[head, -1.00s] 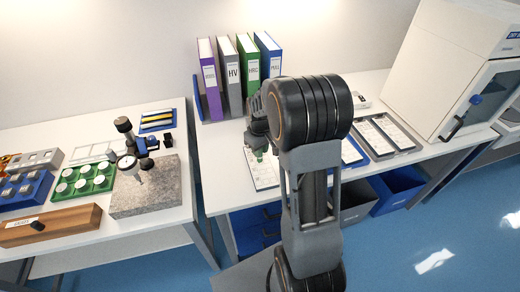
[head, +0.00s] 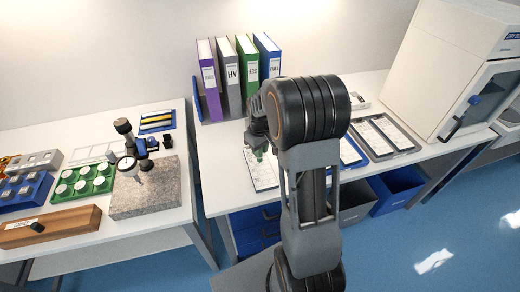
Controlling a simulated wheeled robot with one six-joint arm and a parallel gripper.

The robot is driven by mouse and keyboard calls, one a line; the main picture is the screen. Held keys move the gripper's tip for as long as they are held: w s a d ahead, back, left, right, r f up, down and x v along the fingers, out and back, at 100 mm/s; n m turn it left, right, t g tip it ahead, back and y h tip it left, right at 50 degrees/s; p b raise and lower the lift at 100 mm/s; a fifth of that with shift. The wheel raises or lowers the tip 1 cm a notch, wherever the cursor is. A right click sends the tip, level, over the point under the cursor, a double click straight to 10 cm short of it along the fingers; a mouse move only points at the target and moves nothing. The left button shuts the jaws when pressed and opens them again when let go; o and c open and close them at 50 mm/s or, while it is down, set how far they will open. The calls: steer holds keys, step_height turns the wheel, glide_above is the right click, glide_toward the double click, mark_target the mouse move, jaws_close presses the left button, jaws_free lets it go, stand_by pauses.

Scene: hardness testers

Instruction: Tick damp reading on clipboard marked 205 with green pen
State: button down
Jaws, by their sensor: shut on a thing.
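My gripper (head: 258,143) is at the left part of the right-hand table, partly hidden behind my own arm. It is shut on the green pen (head: 259,155), of which only a small green bit shows below the fingers. The pen is over the upper part of a clipboard (head: 263,178) with a white sheet; I cannot tell whether its tip touches the paper. The number 205 and the readings are too small to read.
Purple, grey, green and blue binders (head: 228,78) stand at the back of the table. A white drying cabinet (head: 440,65) is at the right. A granite block with a dial gauge (head: 127,163) stands on the left table.

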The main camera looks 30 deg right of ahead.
steer(key=shift+r, duration=0.15)
steer(key=shift+r+p, duration=2.35)
steer(key=shift+r, duration=0.55)
